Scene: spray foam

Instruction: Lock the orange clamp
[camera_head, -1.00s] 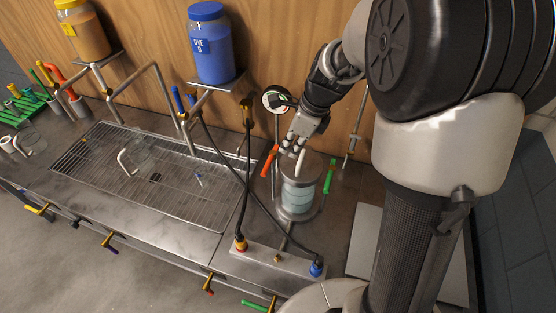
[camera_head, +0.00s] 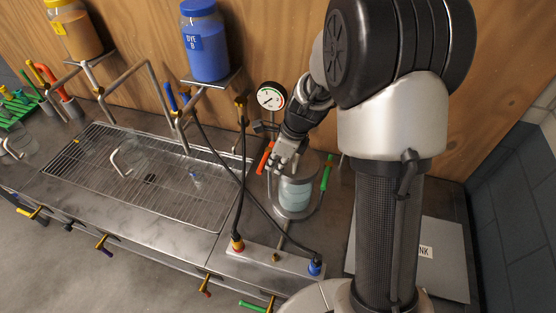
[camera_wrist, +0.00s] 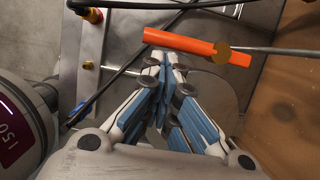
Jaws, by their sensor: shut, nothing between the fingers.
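The orange clamp handle (camera_head: 265,158) stands tilted at the left side of the clear vessel (camera_head: 294,193), which holds pale blue liquid. In the wrist view the orange handle (camera_wrist: 197,46) lies across the top, on a thin metal rod. My gripper (camera_head: 280,168) is above the vessel, just right of the orange handle. In the wrist view my gripper (camera_wrist: 166,62) has its fingertips together, empty, just below the handle in the picture. I cannot tell whether they touch it. A green clamp handle (camera_head: 327,174) stands at the vessel's right side.
A pressure gauge (camera_head: 271,97) stands behind my gripper. Black hoses run to a metal manifold (camera_head: 272,262) in front of the vessel. A drain grate (camera_head: 100,165) lies left. Blue (camera_head: 205,45) and yellow (camera_head: 75,30) dye jars stand at the back.

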